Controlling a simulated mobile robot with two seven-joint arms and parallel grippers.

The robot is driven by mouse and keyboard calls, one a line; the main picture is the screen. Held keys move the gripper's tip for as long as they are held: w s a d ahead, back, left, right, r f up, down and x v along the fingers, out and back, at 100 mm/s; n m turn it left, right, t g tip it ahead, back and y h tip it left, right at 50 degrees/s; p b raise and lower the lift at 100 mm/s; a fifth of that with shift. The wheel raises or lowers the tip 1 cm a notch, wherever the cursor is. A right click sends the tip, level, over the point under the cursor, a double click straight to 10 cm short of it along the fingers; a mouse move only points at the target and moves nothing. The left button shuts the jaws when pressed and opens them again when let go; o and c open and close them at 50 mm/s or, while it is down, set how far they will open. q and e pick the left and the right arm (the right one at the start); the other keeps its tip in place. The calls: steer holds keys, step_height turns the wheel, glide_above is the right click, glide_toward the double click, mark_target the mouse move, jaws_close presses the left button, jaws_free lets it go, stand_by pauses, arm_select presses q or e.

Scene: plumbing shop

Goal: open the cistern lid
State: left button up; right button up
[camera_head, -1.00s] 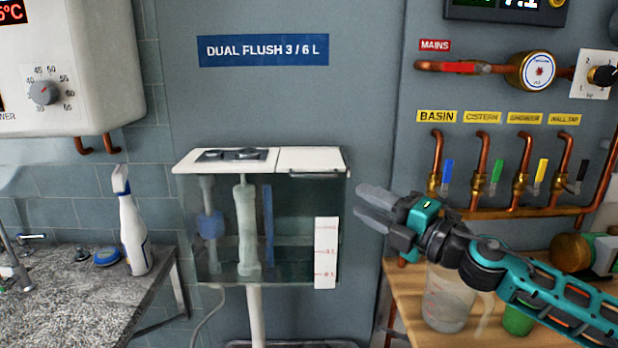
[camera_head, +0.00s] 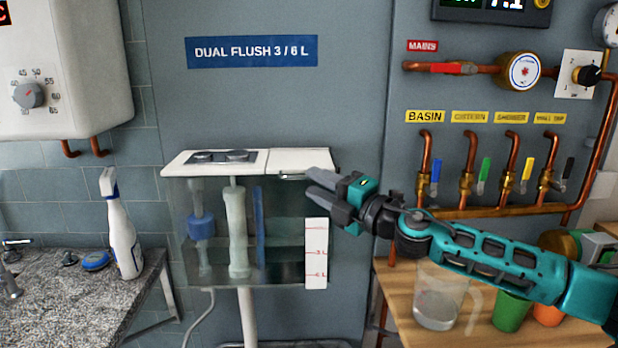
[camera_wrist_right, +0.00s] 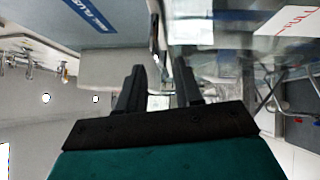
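The cistern (camera_head: 262,280) is a clear tank with a white top, standing against the grey panel in the head view. Its lid (camera_head: 300,160) is the right part of the white top and lies flat and closed. A thin bar handle (camera_head: 292,177) shows along the lid's front edge. My right gripper (camera_head: 310,187) is at the lid's front right, with its fingertips close to the handle's right end. I cannot tell whether they touch it. In the right wrist view the two fingers (camera_wrist_right: 160,82) stand apart with nothing clearly between them. My left gripper is out of view.
Flush buttons (camera_head: 222,156) sit on the left part of the top. A spray bottle (camera_head: 122,230) stands on the counter at left. At right, a wooden bench (camera_head: 405,290) holds a clear jug (camera_head: 440,295) and cups, below copper pipes with coloured valve levers.

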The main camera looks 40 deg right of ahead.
steer(key=shift+p+x, duration=0.6)
steer(key=shift+x, duration=0.8)
steer(key=shift+c, duration=0.4)
jaws_close()
steer(key=shift+d+r, duration=0.15)
steer(key=shift+r, duration=0.05)
